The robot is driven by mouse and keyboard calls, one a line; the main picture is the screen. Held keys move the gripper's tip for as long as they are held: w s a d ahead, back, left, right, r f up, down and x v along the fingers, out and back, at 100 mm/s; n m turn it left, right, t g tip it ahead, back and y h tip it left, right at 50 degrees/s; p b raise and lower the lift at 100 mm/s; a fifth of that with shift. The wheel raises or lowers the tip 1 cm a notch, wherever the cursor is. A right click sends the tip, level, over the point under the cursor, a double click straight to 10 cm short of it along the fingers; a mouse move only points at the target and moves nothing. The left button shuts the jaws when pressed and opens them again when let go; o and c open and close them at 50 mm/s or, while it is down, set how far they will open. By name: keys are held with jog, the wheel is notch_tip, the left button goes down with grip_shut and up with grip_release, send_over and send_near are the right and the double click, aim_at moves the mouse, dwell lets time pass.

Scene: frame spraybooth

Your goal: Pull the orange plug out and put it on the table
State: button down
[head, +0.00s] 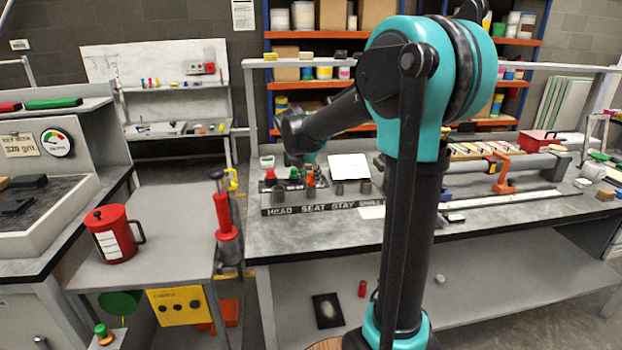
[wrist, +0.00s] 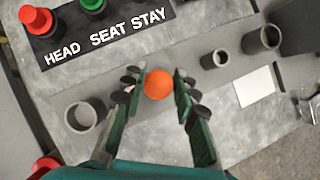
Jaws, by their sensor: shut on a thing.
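The orange plug (wrist: 158,84) shows as a round orange top between the two green fingers of my gripper (wrist: 159,86) in the wrist view. My gripper is shut on it. In the head view the orange plug (head: 310,179) is small, at the right part of the plug rack, below my gripper (head: 309,168). Its lower part is hidden, so I cannot tell whether it sits in a socket. The grey table (head: 285,240) lies under the rack.
The rack's dark label strip (wrist: 110,30) reads HEAD, SEAT, STAY. A red plug (wrist: 36,19) and a green plug (wrist: 92,4) stand there. Grey cups (wrist: 261,39) and a white card (wrist: 254,86) are nearby. The table's front strip looks clear.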

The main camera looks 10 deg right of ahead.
aim_at(311, 174)
jog(key=shift+r, duration=1.9)
jog(key=shift+r, duration=0.1)
